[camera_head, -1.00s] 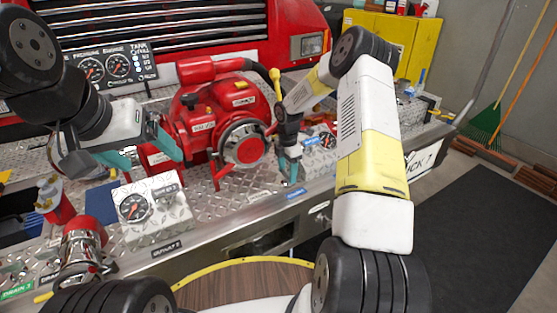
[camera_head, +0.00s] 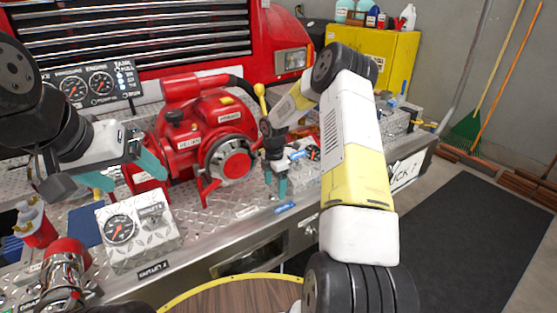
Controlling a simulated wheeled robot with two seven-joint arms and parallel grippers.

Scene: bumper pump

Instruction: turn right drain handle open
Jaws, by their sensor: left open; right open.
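A red pump (camera_head: 212,125) sits on the silver diamond-plate bumper. A yellow-knobbed lever (camera_head: 260,90) stands up behind my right wrist. I cannot tell which handle is the right drain handle; my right arm covers part of the bumper's right side. My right gripper (camera_head: 275,182) points down just right of the pump, its teal fingers slightly apart with nothing seen between them. It is close to a small gauge box (camera_head: 303,164). My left gripper (camera_head: 122,173) is open and empty left of the pump, above a gauge box (camera_head: 136,232).
A red-and-chrome fitting (camera_head: 62,272) stands at the lower left. A gauge panel (camera_head: 95,84) is behind my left arm. A yellow cabinet (camera_head: 385,78) with bottles stands at the back. The dark floor mat (camera_head: 465,235) at the right is clear.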

